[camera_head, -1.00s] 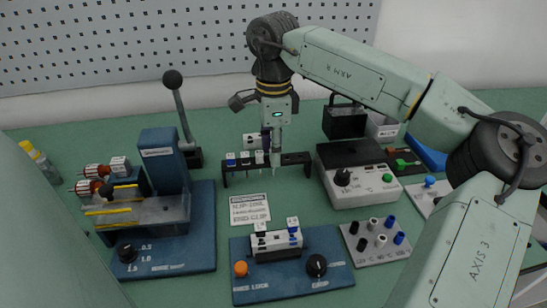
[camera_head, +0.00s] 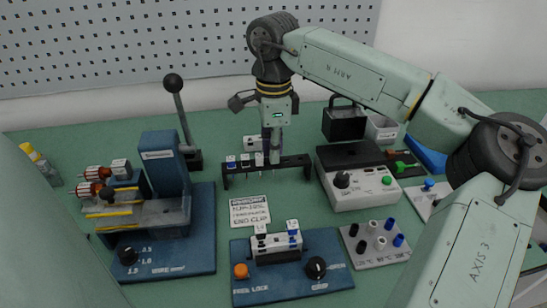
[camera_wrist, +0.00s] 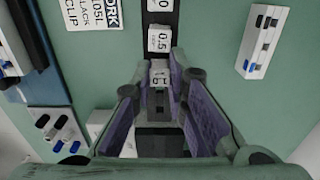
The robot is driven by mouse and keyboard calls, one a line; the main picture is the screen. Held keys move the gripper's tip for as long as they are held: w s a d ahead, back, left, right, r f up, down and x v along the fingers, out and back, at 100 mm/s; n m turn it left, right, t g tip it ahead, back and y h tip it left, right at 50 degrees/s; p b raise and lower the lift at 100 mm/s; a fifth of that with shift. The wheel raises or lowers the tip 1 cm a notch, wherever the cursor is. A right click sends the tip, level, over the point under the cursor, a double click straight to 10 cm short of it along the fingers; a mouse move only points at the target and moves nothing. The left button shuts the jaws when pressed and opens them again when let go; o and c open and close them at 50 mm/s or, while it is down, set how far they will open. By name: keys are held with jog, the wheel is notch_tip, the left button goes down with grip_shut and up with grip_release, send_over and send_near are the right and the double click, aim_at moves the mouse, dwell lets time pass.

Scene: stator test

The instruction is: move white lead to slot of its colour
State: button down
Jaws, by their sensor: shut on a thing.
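A low black rack (camera_head: 292,164) holds a row of small white-tagged leads. My gripper (camera_wrist: 162,72) points down over the rack. Its fingers are closed at the tagged lead (camera_wrist: 160,76), the last one in the row, which I take for the white lead. Its tag appears to read 1.5, and it still stands at the rack. The fingers partly hide it in the head view. The clip block (camera_head: 277,246) on the front blue fixture carries a black-marked lead (camera_head: 261,236) and a blue-marked lead (camera_head: 293,234), with a gap between them.
A grey panel (camera_head: 352,236) with black, white and blue posts lies right of the fixture. A tester box (camera_head: 350,196) stands right of the rack. A tall blue press (camera_head: 160,170) with a lever stands left. A printed card (camera_head: 250,211) lies flat between rack and fixture.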

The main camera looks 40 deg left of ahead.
jog(key=shift+r+p, duration=1.9)
jog(key=shift+r, duration=0.8)
jog(key=shift+s+f, duration=0.1)
